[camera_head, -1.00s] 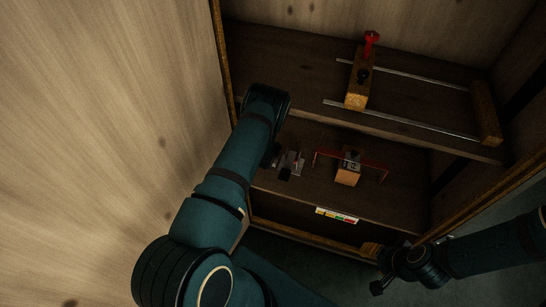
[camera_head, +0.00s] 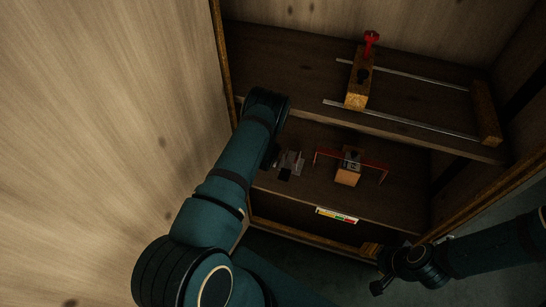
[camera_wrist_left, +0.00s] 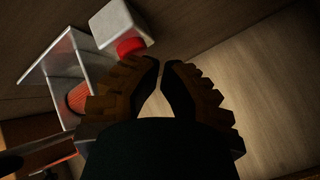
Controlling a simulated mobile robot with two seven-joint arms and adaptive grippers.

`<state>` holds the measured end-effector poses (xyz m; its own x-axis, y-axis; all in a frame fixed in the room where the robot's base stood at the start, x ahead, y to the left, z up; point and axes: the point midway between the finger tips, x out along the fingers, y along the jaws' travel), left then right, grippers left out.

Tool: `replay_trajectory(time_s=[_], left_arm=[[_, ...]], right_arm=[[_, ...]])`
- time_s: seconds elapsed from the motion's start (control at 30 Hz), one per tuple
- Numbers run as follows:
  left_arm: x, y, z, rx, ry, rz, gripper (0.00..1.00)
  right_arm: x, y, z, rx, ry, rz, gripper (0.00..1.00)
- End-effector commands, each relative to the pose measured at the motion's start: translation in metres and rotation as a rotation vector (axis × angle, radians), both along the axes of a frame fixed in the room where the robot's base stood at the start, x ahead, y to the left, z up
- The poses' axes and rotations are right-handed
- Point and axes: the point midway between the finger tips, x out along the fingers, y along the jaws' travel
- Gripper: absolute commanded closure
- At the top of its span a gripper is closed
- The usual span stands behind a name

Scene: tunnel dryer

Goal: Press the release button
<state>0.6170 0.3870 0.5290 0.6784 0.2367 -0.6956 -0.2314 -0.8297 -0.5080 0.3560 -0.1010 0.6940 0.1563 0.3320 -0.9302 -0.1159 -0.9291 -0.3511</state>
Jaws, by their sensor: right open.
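A red button (camera_wrist_left: 130,46) sits on the end of a white box (camera_wrist_left: 113,20) in the left wrist view. I take it for the release button. My left gripper (camera_wrist_left: 161,63) has its two fingertips almost together with nothing between them. In that picture the tips are just right of and below the red button; I cannot tell whether they touch it. In the head view my left arm reaches into the cabinet and hides most of this gripper. My right gripper (camera_head: 374,268) is open and empty, low outside the cabinet at the right.
A metal bracket (camera_wrist_left: 61,60) with a ribbed orange-red piece (camera_wrist_left: 77,97) stands beside the white box. On the lower shelf are a wooden block (camera_head: 348,179) and a red bar (camera_head: 375,168). The upper shelf holds rails (camera_head: 400,117) and a block with a red knob (camera_head: 371,39).

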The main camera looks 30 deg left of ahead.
Motion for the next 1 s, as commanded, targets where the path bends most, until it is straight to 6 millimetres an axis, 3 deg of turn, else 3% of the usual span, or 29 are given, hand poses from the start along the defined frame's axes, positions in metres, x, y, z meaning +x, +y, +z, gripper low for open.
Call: replay_trajectory(time_s=[0.4, 1.0], left_arm=[[-0.001, 0.0, -0.002, -0.001, 0.004, 0.001, 1.0], [-0.002, 0.0, 0.018, 0.0, 0.002, 0.001, 1.0]], right_arm=[[0.0, 0.0, 0.0, 0.0, 0.0, 0.0, 0.53], [0.0, 0.0, 0.012, 0.0, 0.0, 0.0, 0.53]])
